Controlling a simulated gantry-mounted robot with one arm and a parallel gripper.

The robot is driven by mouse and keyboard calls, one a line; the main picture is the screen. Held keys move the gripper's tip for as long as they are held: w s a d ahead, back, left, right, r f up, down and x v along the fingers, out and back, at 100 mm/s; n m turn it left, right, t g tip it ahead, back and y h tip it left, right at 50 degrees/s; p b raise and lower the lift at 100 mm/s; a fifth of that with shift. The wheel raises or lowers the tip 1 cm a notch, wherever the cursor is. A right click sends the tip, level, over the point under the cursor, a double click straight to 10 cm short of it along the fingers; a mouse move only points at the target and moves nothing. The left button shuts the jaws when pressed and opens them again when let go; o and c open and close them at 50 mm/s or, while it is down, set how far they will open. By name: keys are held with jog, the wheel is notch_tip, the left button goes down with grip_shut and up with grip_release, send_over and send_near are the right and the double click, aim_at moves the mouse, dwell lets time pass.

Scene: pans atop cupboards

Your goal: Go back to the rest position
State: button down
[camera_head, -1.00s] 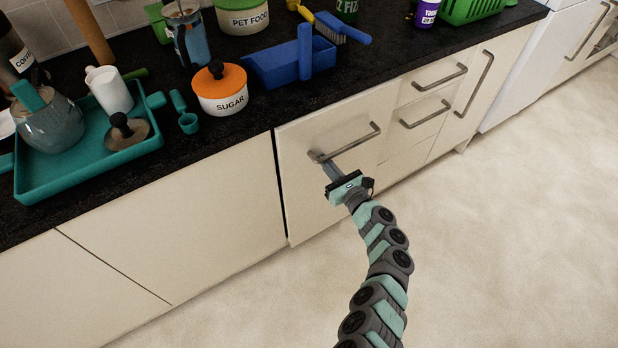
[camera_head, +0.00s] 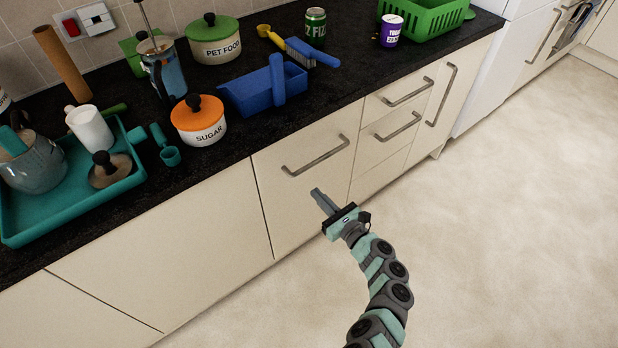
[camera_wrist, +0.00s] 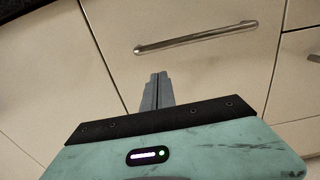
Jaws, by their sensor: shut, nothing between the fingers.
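My gripper (camera_head: 317,193) is shut and empty. In the head view it is in front of a cream cupboard door, below that door's grey bar handle (camera_head: 316,157) and apart from it. In the wrist view my gripper (camera_wrist: 158,76) shows with its fingers together, pointing at the door front. The same handle (camera_wrist: 195,38) runs across the upper part of that view, beyond the fingertips. The door (camera_head: 277,208) looks closed, flush with its neighbours.
The pale floor (camera_head: 500,230) to the right is clear.

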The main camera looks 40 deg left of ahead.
jog(key=shift+p+v, duration=0.55)
jog(key=shift+v, duration=1.75)
jog(key=shift+f, duration=0.1)
